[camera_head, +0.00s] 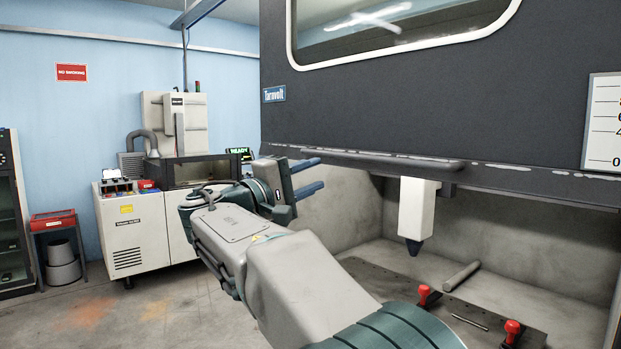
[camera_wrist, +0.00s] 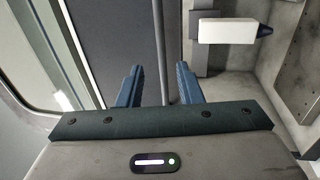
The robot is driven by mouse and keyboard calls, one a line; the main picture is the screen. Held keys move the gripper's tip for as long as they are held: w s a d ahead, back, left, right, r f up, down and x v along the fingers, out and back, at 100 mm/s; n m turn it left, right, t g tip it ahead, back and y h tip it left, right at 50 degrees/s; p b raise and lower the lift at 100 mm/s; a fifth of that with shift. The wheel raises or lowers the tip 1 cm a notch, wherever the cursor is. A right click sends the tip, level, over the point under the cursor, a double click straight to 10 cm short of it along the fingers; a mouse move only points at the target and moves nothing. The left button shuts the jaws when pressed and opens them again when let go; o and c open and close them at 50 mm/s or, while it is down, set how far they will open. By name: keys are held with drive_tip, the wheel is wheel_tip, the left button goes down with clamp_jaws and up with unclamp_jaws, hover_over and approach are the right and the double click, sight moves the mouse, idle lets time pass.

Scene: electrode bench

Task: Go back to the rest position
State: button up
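My gripper (camera_head: 308,177) is raised in the middle of the head view, in front of the open chamber of the dark Tarnvolt machine (camera_head: 420,100). Its two blue fingers point right and are apart, with nothing between them. In the wrist view my gripper (camera_wrist: 158,85) also shows both fingers spread and empty. Behind them are the machine's dark front, its lower edge bar and the chamber. My arm reaches up from the bottom of the head view and hides part of the floor and chamber.
Inside the chamber, a white head with a dark tip (camera_head: 416,210) hangs above a dark plate (camera_head: 400,285) with red-knobbed clamps (camera_head: 428,295). A grey cylinder (camera_head: 461,276) lies there. A white cabinet machine (camera_head: 140,235) stands at the back left. The floor at left (camera_head: 100,310) is clear.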

drive_tip(key=s+d+f+m+g+y, duration=0.1)
drive_tip(key=s+d+f+g+y, duration=0.25)
drive_tip(key=d+f, duration=0.5)
drive_tip(key=s+d+f+g+y, duration=0.35)
drive_tip(key=s+d+f, duration=0.2)
drive_tip(key=f, duration=0.55)
drive_tip(key=s+a+f+m+g+y, duration=0.1)
drive_tip(key=s+f+m+y, duration=0.2)
drive_tip(key=s+f, duration=0.6)
drive_tip(key=s+a+f+m+g+y, duration=0.1)
drive_tip(key=s+a+f+m+y, duration=0.1)
drive_tip(key=s+f+y, duration=0.4)
drive_tip(key=s+f+m, duration=0.1)
drive_tip(key=s+f, duration=0.2)
drive_tip(key=s, duration=0.1)
drive_tip(key=shift+s+a+f, duration=0.25)
drive_tip(key=shift+s+f, duration=0.05)
drive_tip(key=shift+f, duration=0.1)
